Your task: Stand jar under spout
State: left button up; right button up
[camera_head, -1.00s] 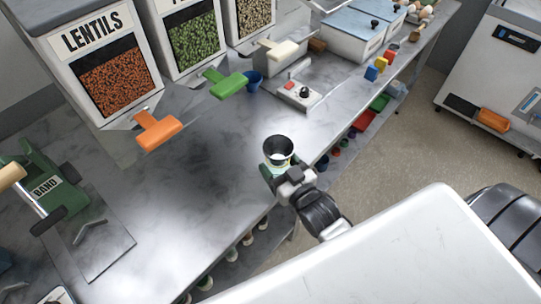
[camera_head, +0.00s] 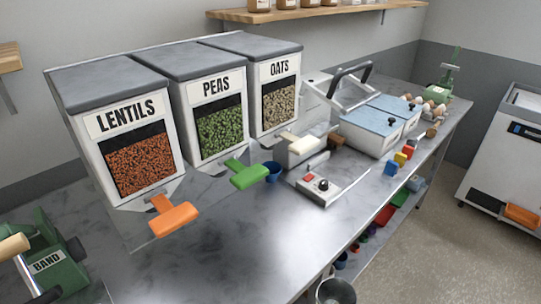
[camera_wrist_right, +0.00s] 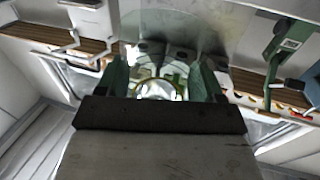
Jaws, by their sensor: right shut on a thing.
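The jar (camera_head: 335,291) is an open, dark-rimmed glass vessel at the bottom edge of the head view, partly cut off, in front of the counter's front edge. In the right wrist view my right gripper (camera_wrist_right: 160,82) has its green fingers on both sides of the clear jar (camera_wrist_right: 165,32), shut on it. Three dispensers stand at the back of the counter: lentils with an orange spout handle (camera_head: 172,215), peas with a green one (camera_head: 248,174) and oats with a cream one (camera_head: 301,144). The jar is apart from all of them. My left gripper is out of view.
The metal counter (camera_head: 225,245) is clear in front of the dispensers. A blue cup (camera_head: 272,172) stands by the peas handle. A small scale-like device (camera_head: 318,187) is right of it. A green BAND machine (camera_head: 45,260) stands at the left. Blue-lidded bins (camera_head: 375,125) are further back.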

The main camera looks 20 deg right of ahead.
jog(key=w+a+r+m+h, duration=0.1)
jog(key=w+a+r+h, duration=0.1)
jog(key=w+r, duration=0.3)
jog(key=w+a, duration=0.1)
jog(key=w, duration=0.2)
jog(key=shift+a+r+h, duration=0.15)
jog(key=shift+r+h, duration=0.15)
jog(key=shift+r, duration=0.1)
jog(key=s+d+f, duration=0.1)
jog(key=s, duration=0.1)
jog(key=s+d+f+y, duration=0.1)
jog(key=s+f, duration=0.1)
jog(key=s, duration=0.1)
jog(key=s+d+f+n+y, duration=0.1)
jog(key=s+f, duration=0.1)
jog(key=shift+s+f, duration=0.2)
jog(key=shift+s+d+f+y, duration=0.2)
jog(key=shift+s+y, duration=0.1)
jog(key=shift+s, duration=0.1)
jog(key=shift+w+a, duration=0.1)
jog(key=shift+w, duration=0.05)
